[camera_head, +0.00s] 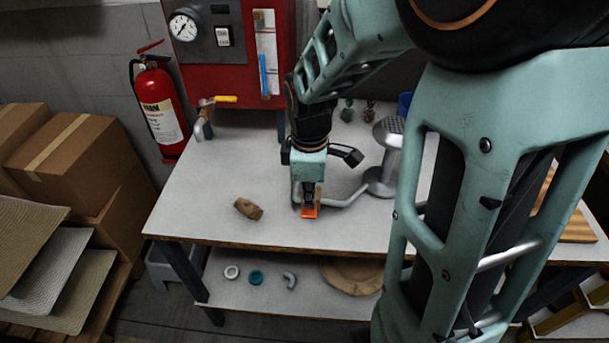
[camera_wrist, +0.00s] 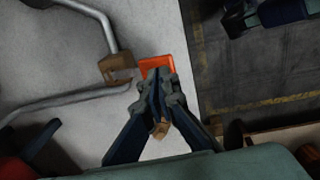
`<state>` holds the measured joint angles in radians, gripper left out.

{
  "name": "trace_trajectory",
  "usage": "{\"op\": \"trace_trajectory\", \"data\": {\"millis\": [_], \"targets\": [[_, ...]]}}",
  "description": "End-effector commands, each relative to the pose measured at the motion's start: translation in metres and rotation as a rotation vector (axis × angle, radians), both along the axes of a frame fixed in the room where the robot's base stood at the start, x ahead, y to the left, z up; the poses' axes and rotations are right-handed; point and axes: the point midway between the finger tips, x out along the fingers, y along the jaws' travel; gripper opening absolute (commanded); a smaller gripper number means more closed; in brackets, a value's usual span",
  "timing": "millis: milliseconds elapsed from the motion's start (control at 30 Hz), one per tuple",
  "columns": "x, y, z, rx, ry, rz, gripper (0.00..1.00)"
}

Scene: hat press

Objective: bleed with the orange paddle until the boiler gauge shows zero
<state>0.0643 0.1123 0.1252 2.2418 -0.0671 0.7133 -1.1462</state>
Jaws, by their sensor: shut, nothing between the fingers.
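In the wrist view the paddle (camera_wrist: 158,63) lies just past my fingertips (camera_wrist: 158,78). My gripper is shut and empty, its fingertips at or very near the paddle; I cannot tell whether they touch. The fingers hide part of it. The round white boiler gauge (camera_head: 184,27) is on the red boiler cabinet (camera_head: 222,70) at the back; its dark needle is too small to read surely.
A bent metal pipe (camera_head: 346,200) lies beside my gripper, near a metal pedestal (camera_head: 387,155). A yellow-handled valve (camera_head: 224,99) is on the cabinet's left. A brown object (camera_head: 248,208) lies left on the table. A fire extinguisher (camera_head: 160,108) stands behind. The left tabletop is mostly clear.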

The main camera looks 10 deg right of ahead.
Motion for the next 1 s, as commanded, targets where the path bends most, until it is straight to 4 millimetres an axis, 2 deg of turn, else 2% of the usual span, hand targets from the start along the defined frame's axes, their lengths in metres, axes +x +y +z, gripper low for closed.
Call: {"op": "trace_trajectory", "data": {"millis": [33, 300, 500, 700, 1000], "targets": [[0.003, 0.003, 0.015, 0.000, -0.001, 0.002, 0.00], [0.009, 0.003, 0.071, 0.000, -0.005, -0.002, 0.00], [0.011, 0.003, 0.102, 0.000, -0.002, 0.000, 0.00], [0.011, 0.002, 0.113, 0.000, 0.000, 0.000, 0.00], [0.011, 0.002, 0.113, 0.000, 0.000, -0.001, 0.00]]}}
